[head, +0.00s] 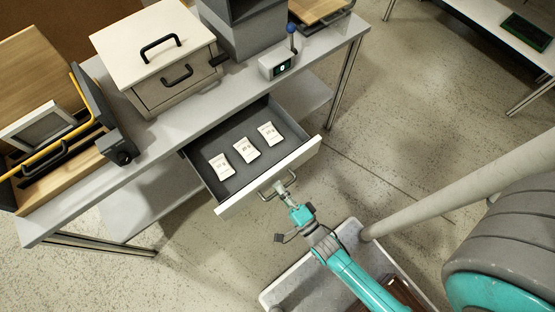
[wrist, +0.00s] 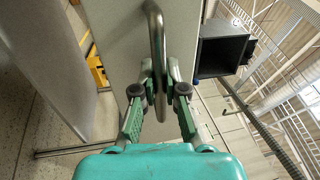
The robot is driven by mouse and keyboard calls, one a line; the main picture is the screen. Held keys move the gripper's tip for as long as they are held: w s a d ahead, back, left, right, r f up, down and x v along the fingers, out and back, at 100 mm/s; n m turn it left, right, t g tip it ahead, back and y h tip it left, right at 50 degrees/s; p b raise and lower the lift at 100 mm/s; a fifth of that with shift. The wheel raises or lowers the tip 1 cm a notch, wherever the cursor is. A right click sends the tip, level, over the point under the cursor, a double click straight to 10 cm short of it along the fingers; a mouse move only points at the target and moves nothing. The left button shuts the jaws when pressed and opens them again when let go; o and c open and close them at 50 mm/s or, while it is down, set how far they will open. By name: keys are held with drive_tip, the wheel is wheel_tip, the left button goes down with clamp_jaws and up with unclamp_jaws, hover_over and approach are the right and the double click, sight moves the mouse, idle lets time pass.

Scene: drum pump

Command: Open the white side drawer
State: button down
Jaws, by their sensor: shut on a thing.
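The white side drawer (head: 270,176) is pulled out from under the grey workbench (head: 70,200). Its dark grey inside is bare except for three white packets (head: 245,150) lying in a row. Its metal bar handle (wrist: 157,30) is on the white front panel, which fills the middle of the wrist view (wrist: 122,35). My gripper (head: 283,188) is at this handle, in front of the drawer. In the wrist view, its two fingers (wrist: 160,75) are closed around the lower part of the bar. The fingertips partly hide the handle in the head view.
A white box (head: 155,50) with black handles, a small device with a blue-knobbed lever (head: 277,66) and a wooden rack with a yellow bar (head: 60,140) stand on the bench. A bench leg (head: 343,85) is right of the drawer.

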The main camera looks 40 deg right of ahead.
drive_tip(key=c, duration=1.2)
unclamp_jaws()
drive_tip(key=s+f, duration=0.2)
drive_tip(key=s, duration=0.9)
drive_tip(key=shift+s+f, duration=0.15)
drive_tip(key=shift+s, duration=0.25)
drive_tip(key=s+r+n+g, duration=0.2)
drive_tip(key=s+r+n, duration=0.1)
drive_tip(key=r+n, duration=0.6)
drive_tip(key=s+r+n+g, duration=0.3)
drive_tip(key=r+n, duration=0.6)
drive_tip(key=r, duration=0.3)
drive_tip(key=shift+s+r, duration=0.2)
drive_tip(key=shift+s, duration=0.2)
